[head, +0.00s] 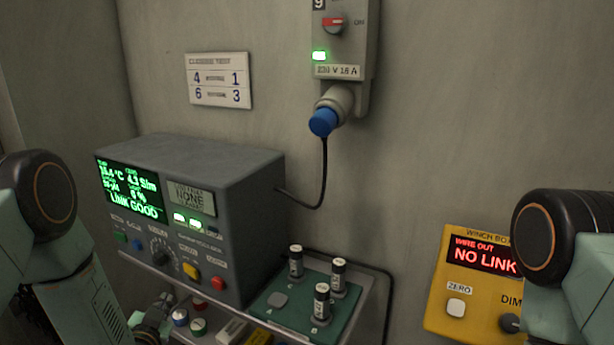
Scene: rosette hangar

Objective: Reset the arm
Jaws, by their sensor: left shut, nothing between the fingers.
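My left arm (80,295) comes in at the left edge, with a dark round joint at the top. My left gripper (158,318) shows low in the picture, below the front of the grey console, partly cut off by the bottom edge. It is shut and empty. My right arm (585,270) comes in at the right edge and covers part of the yellow winch box. My right gripper is out of view.
A grey console (228,180) reading "LINK GOOD" stands on a shelf. Beside it a green tray (272,318) holds 3 upright cylinders. Several small items lie below. A wall socket box (353,60) has a blue plug (322,122) with a cable. The yellow box (438,305) reads "NO LINK".

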